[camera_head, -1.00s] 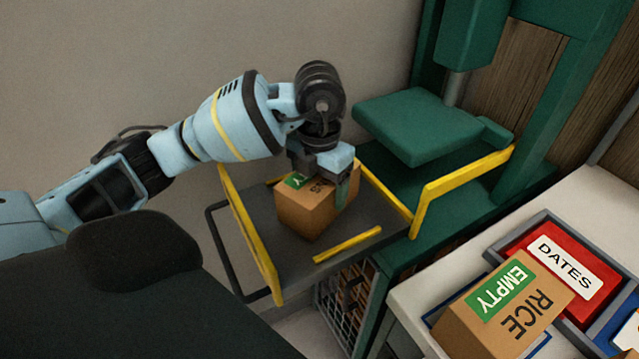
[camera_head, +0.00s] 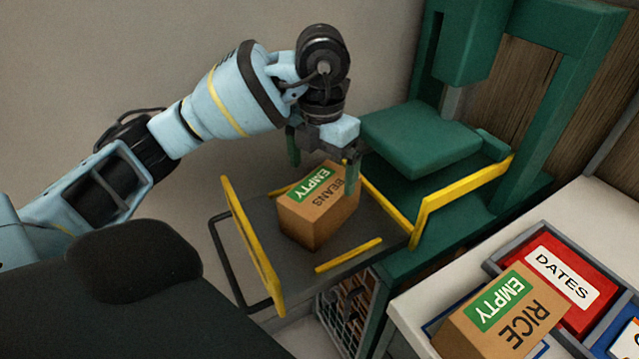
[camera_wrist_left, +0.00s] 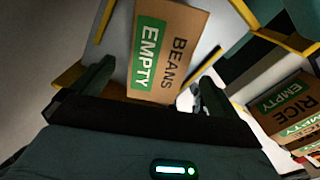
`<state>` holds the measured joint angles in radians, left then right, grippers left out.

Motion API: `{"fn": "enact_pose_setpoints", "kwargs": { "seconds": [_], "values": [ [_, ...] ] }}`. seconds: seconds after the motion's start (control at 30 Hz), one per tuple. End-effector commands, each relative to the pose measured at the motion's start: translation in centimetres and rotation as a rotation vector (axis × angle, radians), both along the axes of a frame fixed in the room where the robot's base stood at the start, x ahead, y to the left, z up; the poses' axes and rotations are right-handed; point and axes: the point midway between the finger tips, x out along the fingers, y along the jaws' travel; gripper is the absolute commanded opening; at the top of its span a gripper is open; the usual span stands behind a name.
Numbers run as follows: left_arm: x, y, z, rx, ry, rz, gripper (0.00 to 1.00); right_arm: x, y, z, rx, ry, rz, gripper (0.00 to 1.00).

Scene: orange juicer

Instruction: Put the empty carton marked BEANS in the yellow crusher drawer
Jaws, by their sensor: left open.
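The brown carton (camera_head: 318,212) with a green EMPTY label and the word BEANS sits on the grey floor of the yellow-railed drawer (camera_head: 262,262). The carton also shows in the left wrist view (camera_wrist_left: 180,30), its lettered top facing the camera. My left gripper (camera_head: 322,172) is open above the carton, its two green fingers apart and the carton between and below them. In the left wrist view the fingers (camera_wrist_left: 152,88) stand clear on either side. My right gripper is not in view.
The green press (camera_head: 425,130) stands behind and right of the drawer. A wire basket (camera_head: 345,315) with brown pieces is below the drawer.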

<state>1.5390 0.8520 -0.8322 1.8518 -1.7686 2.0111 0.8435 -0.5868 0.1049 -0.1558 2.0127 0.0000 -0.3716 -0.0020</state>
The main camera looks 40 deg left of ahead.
Motion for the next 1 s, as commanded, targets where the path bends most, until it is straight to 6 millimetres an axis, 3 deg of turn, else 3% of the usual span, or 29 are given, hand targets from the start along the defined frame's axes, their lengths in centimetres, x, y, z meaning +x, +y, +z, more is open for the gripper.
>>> {"fn": "enact_pose_setpoints", "kwargs": {
  "seconds": [0.03, 0.1, 0.3, 0.87, 1.0],
  "values": [
    [0.1, 0.1, 1.6, 0.002, -0.01, 0.002, 0.99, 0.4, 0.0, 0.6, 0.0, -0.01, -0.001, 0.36],
    [0.0, 0.1, 2.6, 0.001, -0.008, 0.002, 0.99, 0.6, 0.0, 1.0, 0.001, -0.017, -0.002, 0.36],
    [0.0, 0.0, 4.3, 0.001, -0.004, 0.002, 0.99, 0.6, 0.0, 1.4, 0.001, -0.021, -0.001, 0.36],
    [0.0, -0.1, 4.4, -0.004, 0.0, -0.001, 0.99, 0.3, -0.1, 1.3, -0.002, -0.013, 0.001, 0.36],
    [-0.2, -1.5, 3.4, -0.059, 0.006, -0.035, 0.99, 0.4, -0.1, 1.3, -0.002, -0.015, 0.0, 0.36]
  ]
}}
